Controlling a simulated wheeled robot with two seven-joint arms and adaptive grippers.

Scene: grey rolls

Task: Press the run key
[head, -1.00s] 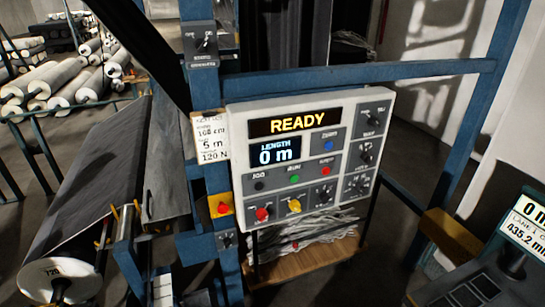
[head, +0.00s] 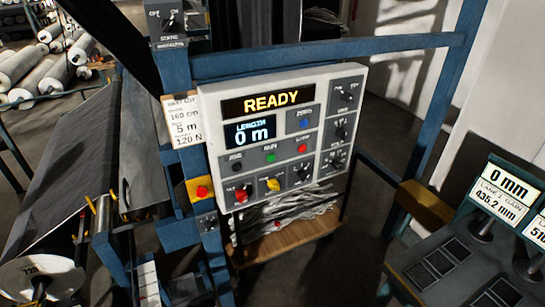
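The run key is a small green button (head: 271,158) under the label RUN on the white control panel (head: 209,104) in the middle of the head view. The panel's upper display (head: 274,101) reads READY. The length display (head: 249,132) reads 0 m. A black jog button (head: 237,167) sits to the left of the green key and a red button (head: 302,148) to its right. A blue button (head: 304,123) sits above the red one. Neither of my grippers shows in the head view.
Blue frame bars (head: 330,62) surround the panel. A yellow box with a red emergency button (head: 202,191) sits left of it. A grey console with displays (head: 500,195) stands at the lower right.

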